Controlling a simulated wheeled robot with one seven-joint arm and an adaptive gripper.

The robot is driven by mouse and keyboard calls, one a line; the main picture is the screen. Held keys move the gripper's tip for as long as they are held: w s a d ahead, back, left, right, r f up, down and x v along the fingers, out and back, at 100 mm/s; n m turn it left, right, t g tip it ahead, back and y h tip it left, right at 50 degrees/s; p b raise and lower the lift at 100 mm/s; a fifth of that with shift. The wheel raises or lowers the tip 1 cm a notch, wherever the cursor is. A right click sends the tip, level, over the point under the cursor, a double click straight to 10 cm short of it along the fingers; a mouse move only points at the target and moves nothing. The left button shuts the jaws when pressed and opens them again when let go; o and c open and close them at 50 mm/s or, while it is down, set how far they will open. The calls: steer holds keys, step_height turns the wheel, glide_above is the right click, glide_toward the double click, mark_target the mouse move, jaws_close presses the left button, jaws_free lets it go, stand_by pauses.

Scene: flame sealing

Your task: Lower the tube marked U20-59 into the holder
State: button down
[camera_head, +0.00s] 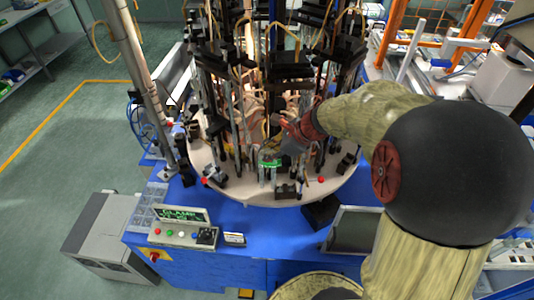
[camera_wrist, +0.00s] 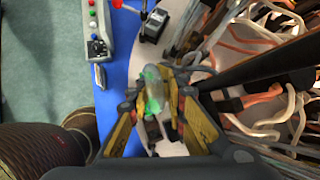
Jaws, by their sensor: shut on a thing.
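My gripper (camera_wrist: 158,100) is shut on a clear tube with green on it (camera_wrist: 153,78), which stands between the two yellowish fingers in the wrist view. No marking can be read on the tube. In the head view my arm reaches in from the right, and its end is over the round pale table of the machine; the fingertips are hard to make out there. A green-lit fitting (camera_head: 270,163) shows near the front of that table. I cannot tell whether the tube touches a holder, as its lower end is hidden by the fingers.
The round table (camera_head: 240,194) carries several dark clamps, rods and hoses crowded around my gripper. A control panel (camera_head: 182,234) with buttons sits on the blue bench (camera_head: 255,222) in front. It also shows in the wrist view (camera_wrist: 97,30). A dark-screened box (camera_head: 352,231) stands at front right.

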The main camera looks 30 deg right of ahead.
steer(key=shift+f, duration=0.25)
steer(key=shift+r, duration=0.1)
steer(key=shift+r+p, duration=1.05)
steer(key=shift+r, duration=0.1)
steer(key=shift+b, duration=0.35)
stand_by(0.5)
steer(key=shift+f+b, duration=0.65)
steer(key=shift+f, duration=0.55)
stand_by(1.8)
steer(key=shift+r, duration=0.15)
steer(key=shift+r+p, duration=1.15)
stand_by(0.5)
